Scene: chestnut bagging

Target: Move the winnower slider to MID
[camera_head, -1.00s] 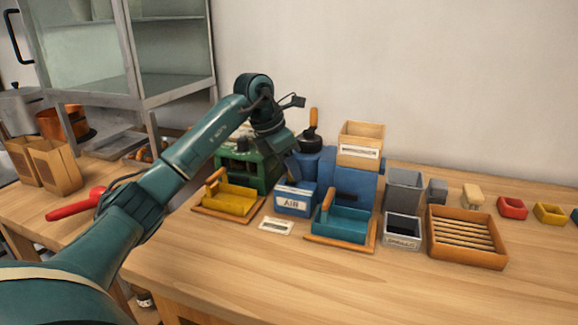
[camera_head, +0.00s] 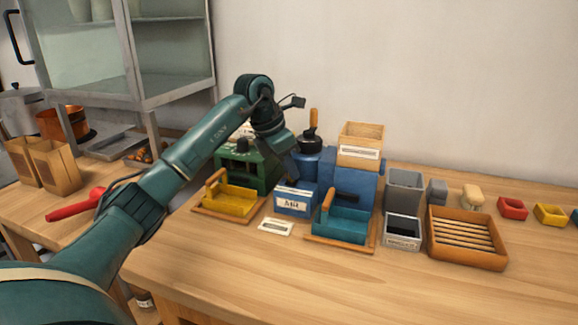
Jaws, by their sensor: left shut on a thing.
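The winnower is a blue machine (camera_head: 353,187) with a wooden hopper (camera_head: 361,143) on top. At its left is a blue box (camera_head: 294,201) with a white label, which reads AIR in the earlier frame. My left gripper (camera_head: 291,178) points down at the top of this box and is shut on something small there. The slider itself is hidden or too small to tell, so its setting cannot be read. My right gripper is not in view.
A teal scoop tray (camera_head: 345,224) stands in front of the winnower. A yellow tray (camera_head: 228,201) and a green machine (camera_head: 262,171) are to the left. Grey bins (camera_head: 403,231) and a slatted wooden tray (camera_head: 467,237) stand to the right. The front of the table is clear.

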